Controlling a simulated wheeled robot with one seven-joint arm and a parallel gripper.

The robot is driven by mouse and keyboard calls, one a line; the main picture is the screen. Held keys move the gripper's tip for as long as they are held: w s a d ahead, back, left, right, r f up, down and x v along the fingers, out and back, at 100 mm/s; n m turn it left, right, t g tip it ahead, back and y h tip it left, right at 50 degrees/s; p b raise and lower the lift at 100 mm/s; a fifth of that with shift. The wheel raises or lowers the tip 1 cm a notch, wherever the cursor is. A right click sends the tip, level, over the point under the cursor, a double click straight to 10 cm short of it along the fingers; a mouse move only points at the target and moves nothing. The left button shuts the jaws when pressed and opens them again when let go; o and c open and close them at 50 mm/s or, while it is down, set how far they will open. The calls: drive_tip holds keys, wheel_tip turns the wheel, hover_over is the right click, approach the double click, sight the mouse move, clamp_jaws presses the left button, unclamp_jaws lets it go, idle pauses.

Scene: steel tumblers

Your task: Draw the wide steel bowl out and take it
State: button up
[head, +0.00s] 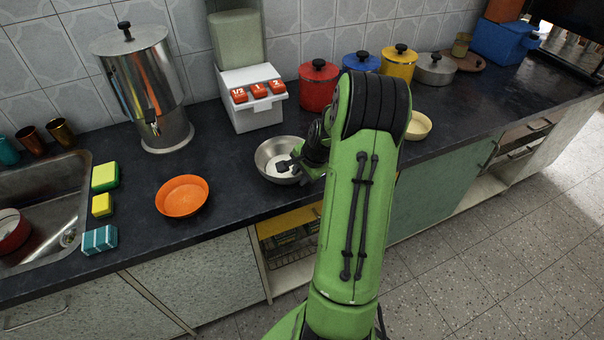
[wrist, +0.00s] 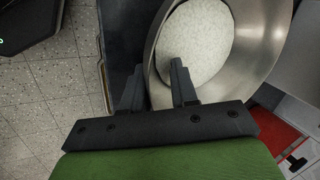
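The wide steel bowl (head: 268,151) stands on the dark counter in front of the white dispenser, near the counter's front edge. In the wrist view the bowl (wrist: 248,62) is large, with a pale speckled round area at its bottom. My gripper (head: 287,165) is at the bowl's right front side. In the wrist view its fingers (wrist: 156,68) are apart, with the near rim running between them: one finger over the inside, one outside. I cannot tell whether either finger touches the wall. My arm hides part of the bowl's right side.
The white dispenser (head: 256,113) with orange buttons stands just behind the bowl. An orange dish (head: 182,196) and a steel urn (head: 146,88) are to the left. A red pot (head: 318,86) is behind right, and a cream bowl (head: 418,126) is right of my arm.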

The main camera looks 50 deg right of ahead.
drive_tip(key=shift+o, duration=0.5)
drive_tip(key=shift+r, duration=0.1)
drive_tip(key=p+v, duration=0.4)
drive_tip(key=v, duration=1.1)
drive_tip(key=shift+s+r, duration=0.15)
drive_tip(key=shift+r, duration=0.1)
